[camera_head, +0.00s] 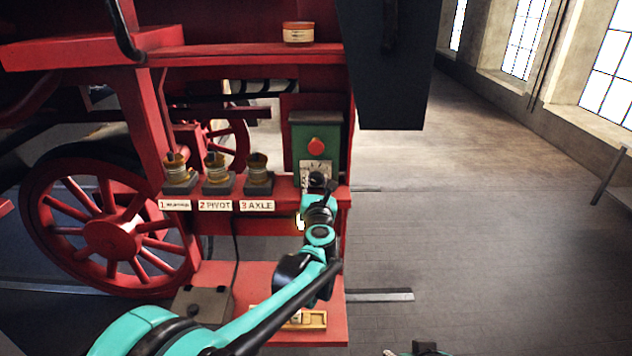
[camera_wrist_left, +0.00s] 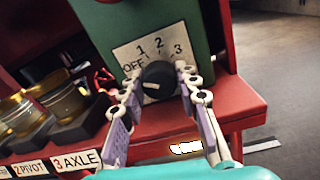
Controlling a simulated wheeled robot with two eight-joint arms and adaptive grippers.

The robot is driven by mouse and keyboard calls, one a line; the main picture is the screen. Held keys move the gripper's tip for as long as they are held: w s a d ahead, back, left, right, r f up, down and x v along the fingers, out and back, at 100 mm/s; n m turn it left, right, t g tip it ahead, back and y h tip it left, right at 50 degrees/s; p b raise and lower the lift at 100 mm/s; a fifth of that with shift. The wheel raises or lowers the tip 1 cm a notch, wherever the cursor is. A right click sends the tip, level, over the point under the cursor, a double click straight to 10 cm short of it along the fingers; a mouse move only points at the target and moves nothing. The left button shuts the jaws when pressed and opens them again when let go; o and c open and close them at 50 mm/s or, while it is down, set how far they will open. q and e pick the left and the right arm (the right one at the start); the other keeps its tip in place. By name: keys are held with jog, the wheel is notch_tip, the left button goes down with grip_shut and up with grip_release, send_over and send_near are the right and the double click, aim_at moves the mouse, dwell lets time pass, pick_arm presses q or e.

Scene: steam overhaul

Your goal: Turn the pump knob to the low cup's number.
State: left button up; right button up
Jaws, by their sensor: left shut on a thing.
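The green pump box (camera_head: 304,140) has a red button and a white dial plate (camera_wrist_left: 137,56) marked OFF, 1, 2 and 3. The black pump knob (camera_wrist_left: 157,78) has a white mark on its left, toward the OFF side. My left gripper (camera_head: 317,182) is shut on the knob, a finger on each side in the left wrist view. Three oil cups stand on the red ledge: cup 1 (camera_head: 176,169), cup 2 PIVOT (camera_head: 217,169) and cup 3 AXLE (camera_head: 258,170). Their amber levels are too small to compare. A small part of my right gripper (camera_head: 425,348) shows at the bottom edge.
A red-lidded tin (camera_head: 298,33) stands on the upper red shelf. A red spoked wheel (camera_head: 110,238) is at left. A grey box (camera_head: 203,305) and a yellow tray (camera_head: 314,320) are on the lower red step. The floor to the right is clear.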

pick_arm(q)
jog(key=shift+m, duration=0.3)
jog(key=m+b, duration=0.2)
jog(key=shift+f+m, duration=0.1)
jog(key=shift+m, duration=0.3)
jog(key=m+b, duration=0.2)
jog(key=m, duration=0.2)
jog(key=shift+m, duration=0.3)
jog(key=m+b, duration=0.1)
jog(key=m, duration=0.2)
jog(key=shift+m, duration=0.4)
jog(key=shift+m+h+b, duration=0.3)
jog(key=shift+m+b, duration=0.35)
jog(key=shift+m, duration=1.55)
jog(key=o, duration=1.1)
jog(key=shift+o, duration=0.2)
